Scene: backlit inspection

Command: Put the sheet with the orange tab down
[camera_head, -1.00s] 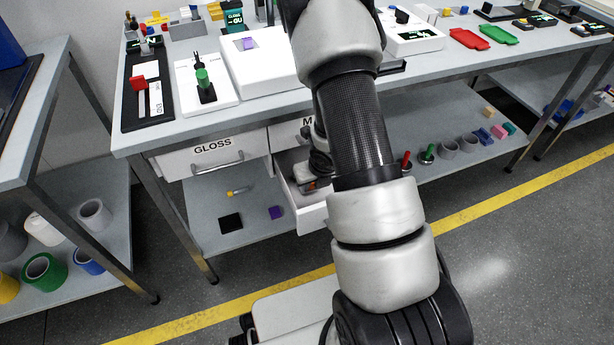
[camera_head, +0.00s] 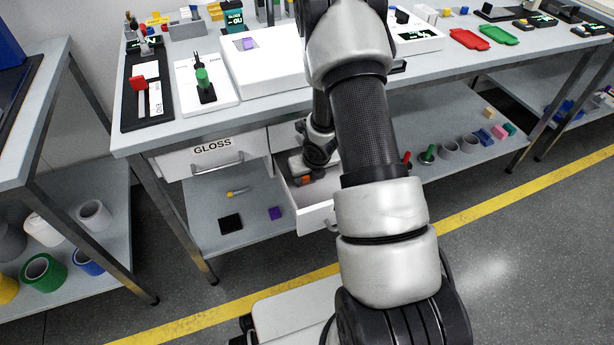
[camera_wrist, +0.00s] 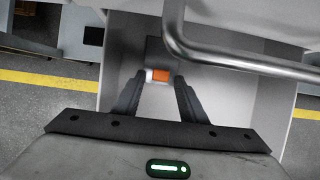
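An orange tab (camera_wrist: 160,75) with a white part at its left shows between my fingertips in the wrist view. A dark square patch lies directly beyond it; I cannot tell whether that is the sheet. My gripper (camera_wrist: 160,80) has its two dark fingers apart, one on each side of the tab, with a small gap visible at the right. In the head view, my gripper (camera_head: 303,174) is down inside the open white drawer (camera_head: 315,218), with the orange spot (camera_head: 306,181) beside it. My arm hides part of the drawer.
The closed GLOSS drawer (camera_head: 212,155) is to the left. The bench top (camera_head: 270,104) above holds a white box (camera_head: 265,72). A lower shelf (camera_head: 195,215) carries small items.

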